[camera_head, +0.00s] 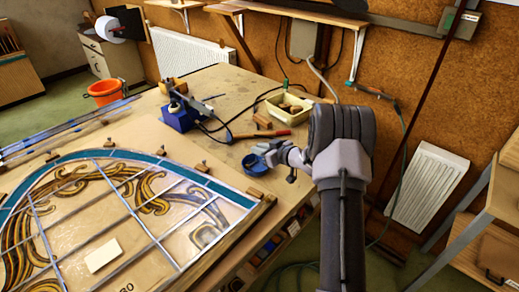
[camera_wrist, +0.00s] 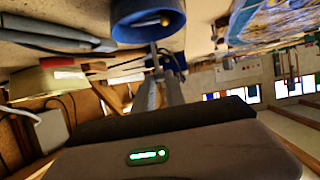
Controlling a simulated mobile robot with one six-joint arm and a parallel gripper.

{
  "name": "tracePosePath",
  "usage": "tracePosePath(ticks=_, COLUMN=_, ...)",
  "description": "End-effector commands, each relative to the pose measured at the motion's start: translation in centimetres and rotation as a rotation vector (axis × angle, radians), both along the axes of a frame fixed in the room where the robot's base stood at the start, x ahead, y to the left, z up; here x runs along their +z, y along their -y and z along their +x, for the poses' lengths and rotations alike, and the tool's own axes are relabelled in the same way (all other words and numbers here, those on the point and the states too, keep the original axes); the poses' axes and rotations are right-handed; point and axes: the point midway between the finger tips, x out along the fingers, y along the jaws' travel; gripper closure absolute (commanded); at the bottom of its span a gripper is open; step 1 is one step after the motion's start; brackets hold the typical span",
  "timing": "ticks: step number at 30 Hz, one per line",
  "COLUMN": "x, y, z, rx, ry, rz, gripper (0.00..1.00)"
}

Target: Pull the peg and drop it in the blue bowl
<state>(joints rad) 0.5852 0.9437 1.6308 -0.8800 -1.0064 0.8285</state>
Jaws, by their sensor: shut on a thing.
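The blue bowl (camera_head: 254,168) stands on the bench near its right edge, and it fills the top middle of the wrist view (camera_wrist: 128,28). My gripper (camera_head: 272,154) is close beside and above the bowl in the head view. In the wrist view my narrow fingers (camera_wrist: 155,50) reach up to the bowl's side. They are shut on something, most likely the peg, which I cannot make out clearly. A small pale, shiny thing (camera_wrist: 165,19) shows against the bowl's inside; I cannot tell whether it lies there or is held.
The leaded panel (camera_head: 100,215) lies left of the bowl, with several small wooden blocks along its edge. A hammer (camera_head: 262,134), a blue box-like tool (camera_head: 180,117) and a pale green tray (camera_head: 273,106) lie behind. An orange bucket (camera_head: 104,92) stands at the far left.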

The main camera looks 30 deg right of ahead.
Motion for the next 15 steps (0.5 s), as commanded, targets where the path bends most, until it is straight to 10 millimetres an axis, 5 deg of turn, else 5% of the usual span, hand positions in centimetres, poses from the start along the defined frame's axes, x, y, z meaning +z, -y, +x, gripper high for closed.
tracePosePath(ticks=15, x=-0.82, y=0.01, z=0.01, rx=0.0, ry=0.0, rz=0.0, gripper=1.0)
